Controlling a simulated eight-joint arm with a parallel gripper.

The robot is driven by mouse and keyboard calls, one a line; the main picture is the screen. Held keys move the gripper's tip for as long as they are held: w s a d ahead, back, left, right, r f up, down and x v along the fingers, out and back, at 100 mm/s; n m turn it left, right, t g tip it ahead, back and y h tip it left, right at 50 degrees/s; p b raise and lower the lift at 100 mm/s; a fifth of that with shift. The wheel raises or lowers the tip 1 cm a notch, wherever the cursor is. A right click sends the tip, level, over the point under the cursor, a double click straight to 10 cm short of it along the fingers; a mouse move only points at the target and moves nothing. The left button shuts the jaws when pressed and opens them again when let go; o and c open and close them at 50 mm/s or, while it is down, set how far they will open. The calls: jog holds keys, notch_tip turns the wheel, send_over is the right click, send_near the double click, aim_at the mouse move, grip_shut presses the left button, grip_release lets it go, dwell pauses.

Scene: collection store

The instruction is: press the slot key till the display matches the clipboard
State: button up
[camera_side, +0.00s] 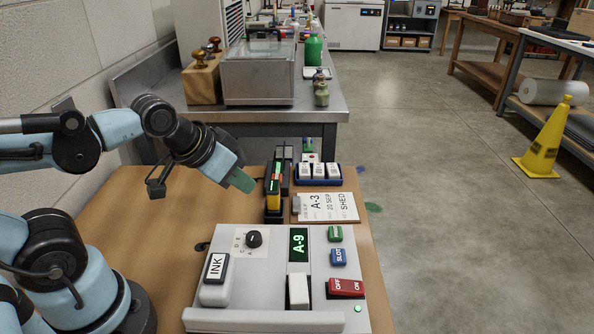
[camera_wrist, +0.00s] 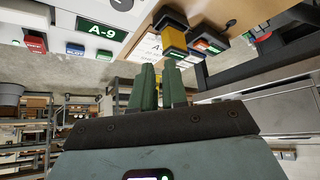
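The grey machine (camera_side: 275,262) on the wooden table has a green-lit display (camera_side: 298,245) reading A-9. The display also shows in the wrist view (camera_wrist: 103,30), upper left. The blue slot key (camera_side: 338,257) is right of the display, below a green key. The clipboard (camera_side: 345,208) lies behind the machine; its sheet reads A-3, 20 SEP, SHED. My gripper (camera_side: 243,181) is in the air behind and left of the machine, apart from the keys. In the wrist view its green fingers (camera_wrist: 160,78) show a narrow gap with nothing visibly held.
A red OFF/ON rocker (camera_side: 346,287), green key (camera_side: 335,234), white lever (camera_side: 298,291), knob (camera_side: 254,239) and INK block (camera_side: 216,267) share the machine. Yellow and black stampers (camera_side: 273,188) stand near my gripper. A blue tray (camera_side: 305,181) holds white blocks.

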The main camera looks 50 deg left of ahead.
grip_shut()
dwell(1.3)
jog(key=r+m+t+h, duration=0.1)
jog(key=r+m+t, duration=0.1)
jog(key=m, duration=0.9)
send_over(335, 258)
jog(key=shift+f, duration=0.2)
jog(key=shift+f, duration=4.4)
